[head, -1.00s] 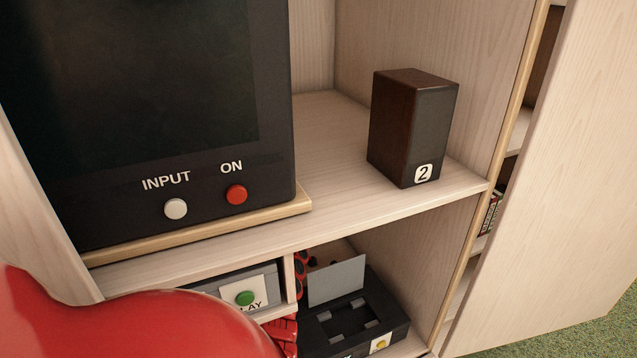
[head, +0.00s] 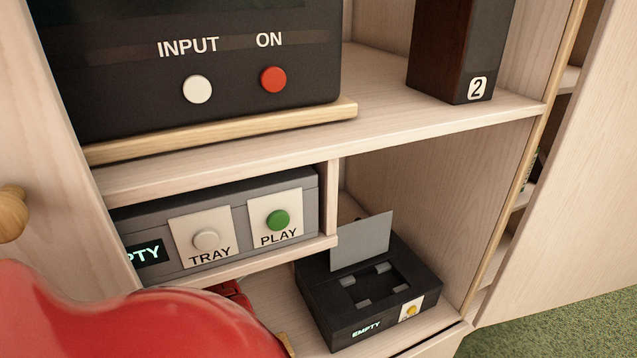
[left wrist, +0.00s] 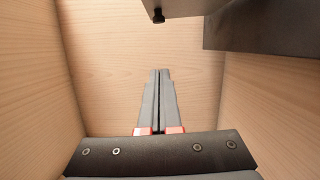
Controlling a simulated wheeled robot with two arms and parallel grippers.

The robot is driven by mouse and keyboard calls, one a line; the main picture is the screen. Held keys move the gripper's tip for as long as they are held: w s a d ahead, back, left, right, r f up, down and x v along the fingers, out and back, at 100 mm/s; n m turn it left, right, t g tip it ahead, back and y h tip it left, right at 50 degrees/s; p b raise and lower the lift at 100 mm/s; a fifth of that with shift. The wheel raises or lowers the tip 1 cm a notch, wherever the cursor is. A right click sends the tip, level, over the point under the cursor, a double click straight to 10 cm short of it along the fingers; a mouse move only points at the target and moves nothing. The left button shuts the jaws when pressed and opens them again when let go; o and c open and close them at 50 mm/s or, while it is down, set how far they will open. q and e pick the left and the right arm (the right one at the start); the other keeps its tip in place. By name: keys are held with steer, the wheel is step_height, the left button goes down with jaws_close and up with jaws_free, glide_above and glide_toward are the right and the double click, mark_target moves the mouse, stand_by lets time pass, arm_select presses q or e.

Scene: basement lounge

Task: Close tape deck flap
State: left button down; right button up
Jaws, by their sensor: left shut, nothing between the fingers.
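The black tape deck (head: 335,318) stands on the lower shelf of the cabinet in the head view. Its grey flap (head: 362,241) stands up, open, at the back edge of the deck. The bay below the flap is empty, and the front display reads EMPTY. My left gripper (left wrist: 160,75) shows in the left wrist view, shut with nothing between its fingers, inside a wooden compartment. In the head view the red arm hides where it is, so I cannot tell its distance from the flap. My right gripper is in no view.
A shelf (head: 420,128) with a speaker (head: 440,50) is above. A dark body (left wrist: 265,28) hangs at upper right in the wrist view.

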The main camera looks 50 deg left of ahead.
mark_target(359, 239)
arm_select(q)
steer(key=w+d, duration=0.6)
steer(key=d, duration=0.2)
steer(key=shift+w+r+p, duration=0.15)
steer(key=shift+p, duration=0.25)
steer(key=shift+d, duration=0.15)
